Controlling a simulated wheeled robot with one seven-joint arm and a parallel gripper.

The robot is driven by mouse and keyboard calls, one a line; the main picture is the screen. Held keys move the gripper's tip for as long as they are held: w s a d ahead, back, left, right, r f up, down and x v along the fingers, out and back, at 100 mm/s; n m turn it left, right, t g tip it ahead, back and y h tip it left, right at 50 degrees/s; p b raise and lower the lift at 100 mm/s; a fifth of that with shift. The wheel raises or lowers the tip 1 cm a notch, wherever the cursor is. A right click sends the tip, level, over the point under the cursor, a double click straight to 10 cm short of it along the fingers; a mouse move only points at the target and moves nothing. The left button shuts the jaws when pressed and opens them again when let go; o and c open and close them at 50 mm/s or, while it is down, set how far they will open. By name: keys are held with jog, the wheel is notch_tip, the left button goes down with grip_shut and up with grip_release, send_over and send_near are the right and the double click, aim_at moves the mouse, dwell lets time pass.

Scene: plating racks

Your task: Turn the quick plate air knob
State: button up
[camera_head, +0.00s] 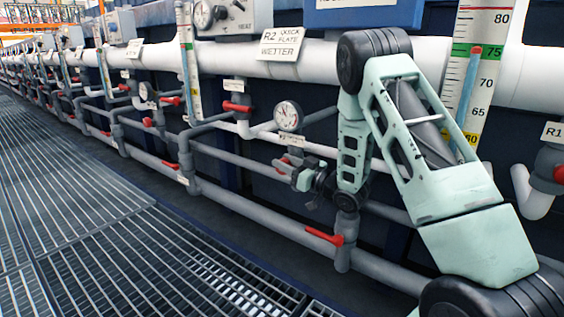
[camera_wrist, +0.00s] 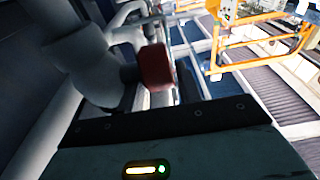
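A sign reading "R2 quick plate wetter" (camera_head: 281,43) is on the thick white pipe. Below it a round gauge (camera_head: 288,115) stands on the grey pipework, with a small label (camera_head: 291,138) under it. A red knob (camera_head: 285,164) shows below that label, partly hidden by my gripper. My gripper (camera_head: 297,176) is at this knob; whether it touches it I cannot tell. The wrist view shows a red knob (camera_wrist: 155,67) on a grey pipe fitting, just beyond the dark edge of my gripper. The fingertips are not clear in either view, so their opening cannot be told.
Another red handle (camera_head: 325,236) is on the low pipe, near my gripper. A red valve (camera_head: 237,106) is up and left. A level scale (camera_head: 476,75) stands behind my arm. A grated walkway (camera_head: 80,215) lies clear at left. Orange railings (camera_wrist: 259,47) show in the wrist view.

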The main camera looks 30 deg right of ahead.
jog(key=b+v, duration=0.1)
jog(key=v, duration=0.9)
jog(key=shift+s, duration=0.15)
notch_tip(320, 180, up, 6)
jog(key=g+h+p, duration=0.2)
jog(key=g+p, duration=0.1)
jog(key=g, duration=0.3)
jog(key=b+x, duration=0.5)
jog(key=x, duration=0.5)
jog(key=shift+w, duration=0.2)
jog(key=shift+b+x, duration=0.35)
jog(key=shift+x, duration=0.45)
jog(key=shift+r, duration=0.15)
jog(key=c, duration=0.7)
